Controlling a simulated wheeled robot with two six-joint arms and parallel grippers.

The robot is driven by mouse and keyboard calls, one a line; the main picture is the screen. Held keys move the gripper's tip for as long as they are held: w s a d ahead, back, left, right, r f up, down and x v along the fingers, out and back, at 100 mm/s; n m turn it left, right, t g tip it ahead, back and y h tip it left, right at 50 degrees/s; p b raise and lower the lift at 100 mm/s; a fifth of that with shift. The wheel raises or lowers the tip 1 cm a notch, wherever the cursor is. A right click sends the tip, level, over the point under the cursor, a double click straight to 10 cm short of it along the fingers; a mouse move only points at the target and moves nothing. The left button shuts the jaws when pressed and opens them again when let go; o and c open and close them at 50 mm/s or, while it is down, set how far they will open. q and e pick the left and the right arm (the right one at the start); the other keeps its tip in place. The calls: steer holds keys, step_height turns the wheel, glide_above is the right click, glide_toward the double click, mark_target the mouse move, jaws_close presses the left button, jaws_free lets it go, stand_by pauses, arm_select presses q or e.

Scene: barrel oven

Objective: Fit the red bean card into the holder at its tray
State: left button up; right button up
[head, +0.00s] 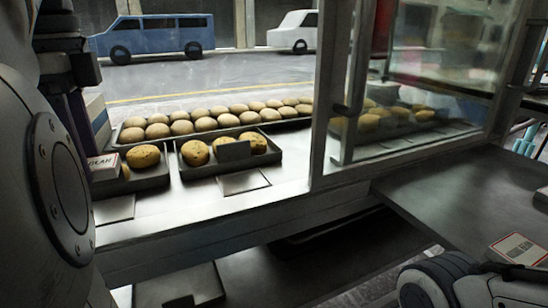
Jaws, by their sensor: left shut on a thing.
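My left arm fills the left edge of the head view. My left gripper (82,142) is at the left end of the counter, its fingertips mostly hidden behind the arm. It is shut on a white card (103,167) with a red edge and dark lettering, partly hidden and hard to read. The card is at the left side of a dark tray (152,181) with a few buns; I cannot tell whether it touches a holder. The neighbouring tray (205,174) has a blank dark plate (233,151) at its front. My right gripper is not clearly visible.
Another red-and-white card (517,248) lies on the grey side counter (430,195), close to my right arm at bottom right. A long tray of buns (133,137) stands behind the small trays. A glazed frame post (338,90) rises mid-view. Vehicles stand outside.

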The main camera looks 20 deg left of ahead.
arm_select(q)
steer(key=shift+f+b, duration=1.85)
steer(key=shift+b, duration=0.15)
steer(key=shift+r, duration=0.15)
steer(key=shift+f, duration=0.65)
steer(key=o, duration=1.3)
steer(key=shift+o, duration=0.2)
steer(key=shift+r, duration=0.1)
